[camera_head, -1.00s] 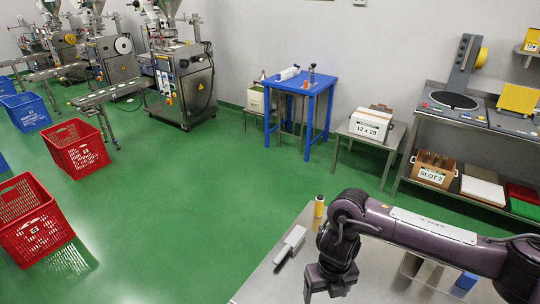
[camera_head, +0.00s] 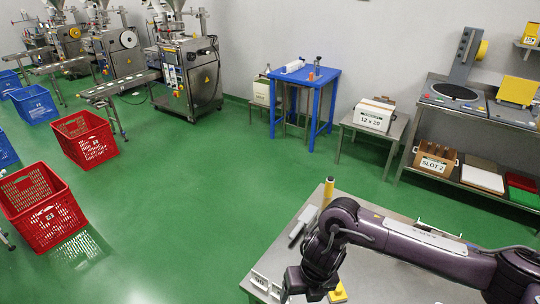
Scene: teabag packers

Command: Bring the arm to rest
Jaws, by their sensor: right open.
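My right arm (camera_head: 420,250) comes in from the right, dark purple with a pale strip, and reaches over a steel table (camera_head: 385,288). Its black right gripper (camera_head: 303,292) points down at the bottom edge of the picture, over the table's near left part. It is open, and I see nothing held in it; its fingertips are partly cut off. My left gripper is not in view.
On the steel table stand a yellow cylinder (camera_head: 328,190), a grey-white tool (camera_head: 302,222), a labelled white holder (camera_head: 262,282) and a yellow piece (camera_head: 338,293) beside the gripper. Red crates (camera_head: 85,138) stand left. The green floor (camera_head: 210,190) is clear mid-picture.

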